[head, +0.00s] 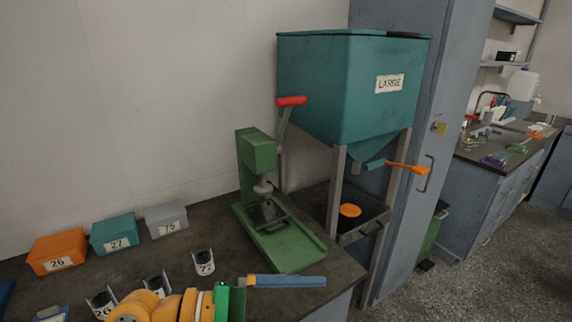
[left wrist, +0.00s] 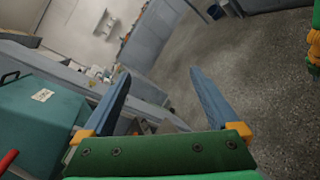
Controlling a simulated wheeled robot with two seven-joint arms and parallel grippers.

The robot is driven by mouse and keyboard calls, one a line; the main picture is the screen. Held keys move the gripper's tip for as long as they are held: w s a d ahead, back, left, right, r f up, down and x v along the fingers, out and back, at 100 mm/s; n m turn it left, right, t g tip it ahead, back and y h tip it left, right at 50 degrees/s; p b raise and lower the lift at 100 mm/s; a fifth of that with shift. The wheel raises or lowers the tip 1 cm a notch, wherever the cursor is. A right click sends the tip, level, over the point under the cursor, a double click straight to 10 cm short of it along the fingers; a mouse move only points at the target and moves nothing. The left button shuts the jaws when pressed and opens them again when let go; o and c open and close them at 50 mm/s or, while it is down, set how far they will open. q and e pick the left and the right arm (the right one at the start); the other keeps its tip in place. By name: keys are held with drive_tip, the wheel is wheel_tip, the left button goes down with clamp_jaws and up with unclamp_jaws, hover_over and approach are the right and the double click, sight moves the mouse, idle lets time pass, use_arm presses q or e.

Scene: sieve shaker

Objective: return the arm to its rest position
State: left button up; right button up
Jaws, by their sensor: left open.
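My left gripper (head: 318,281) shows at the bottom of the head view, its orange, yellow and green arm coming in from the lower left. Its blue fingers point right, above the front of the dark bench. In the left wrist view, my left gripper (left wrist: 158,73) has its two blue fingers spread wide apart with nothing between them. Behind them are the cabinets and the speckled floor. My right gripper is in neither view. Green and yellow parts show at the right edge of the left wrist view; I cannot tell which part they are.
A green press (head: 258,160) stands on the bench (head: 180,257) behind the gripper. A teal hopper (head: 330,85) with an orange lever (head: 408,168) stands right of it. Orange (head: 57,250), teal (head: 114,232) and grey (head: 166,218) boxes and several numbered scoops sit left.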

use_arm(q)
wheel_tip(320, 180, up, 8)
drive_tip(key=w+n+t+h, duration=0.2)
drive_tip(key=n+t+h, duration=0.3)
drive_tip(key=n, duration=0.5)
drive_tip(key=w+a+r+n+t+y, duration=0.1)
drive_tip(key=w+a+n+t+y, duration=0.5)
drive_tip(key=n+t, duration=0.75)
drive_tip(key=a+f+n+g+y, duration=0.3)
drive_tip(key=a+f+n+y, duration=0.6)
drive_tip(key=n, duration=0.5)
drive_tip(key=a+f+n+g+y, duration=0.3)
drive_tip(key=a+f+n+y, duration=0.3)
drive_tip(key=f+n, duration=0.65)
drive_tip(key=s+d+f+n+g, duration=0.2)
drive_tip(key=s+f+n+g, duration=0.85)
drive_tip(key=s+f, duration=0.6)
drive_tip(key=s+f+g+b, duration=0.2)
drive_tip(key=s+f+b, duration=0.15)
drive_tip(key=f, duration=1.45)
drive_tip(key=s+a+f+m+g, duration=0.1)
drive_tip(key=s+a+f, duration=0.1)
drive_tip(key=s+f, duration=0.9)
drive_tip(key=shift+s+a, duration=0.15)
drive_tip(key=shift+s, duration=0.55)
